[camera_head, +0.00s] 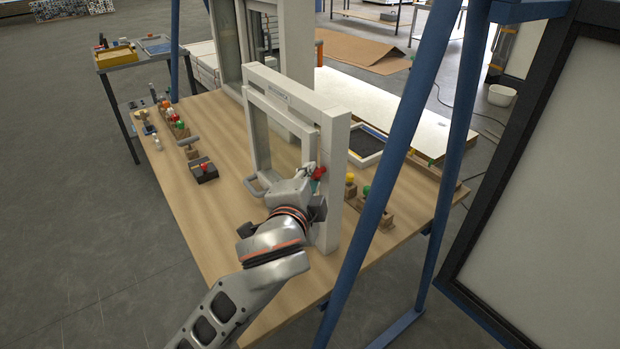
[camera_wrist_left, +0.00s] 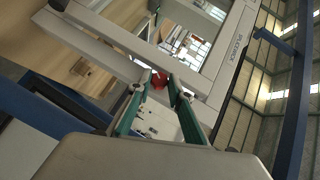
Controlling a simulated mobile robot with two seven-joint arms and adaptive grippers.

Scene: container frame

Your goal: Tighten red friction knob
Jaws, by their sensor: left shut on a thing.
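The red friction knob (camera_head: 319,173) is on the right post of the white frame (camera_head: 338,140) standing on the wooden table. My left gripper (camera_head: 312,170) is at the knob, with its arm reaching in from the lower left. In the left wrist view the red knob (camera_wrist_left: 159,80) sits between the tips of the two green-padded fingers of my left gripper (camera_wrist_left: 160,84), which are shut on it. The fingers partly hide the knob. My right gripper does not show in either view.
Blue posts (camera_head: 400,150) stand close on the right. Small blocks with coloured knobs (camera_head: 366,191) sit right of the frame, and a dark box with a red knob (camera_head: 204,171) sits to the left. The table's (camera_head: 215,225) front left is clear.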

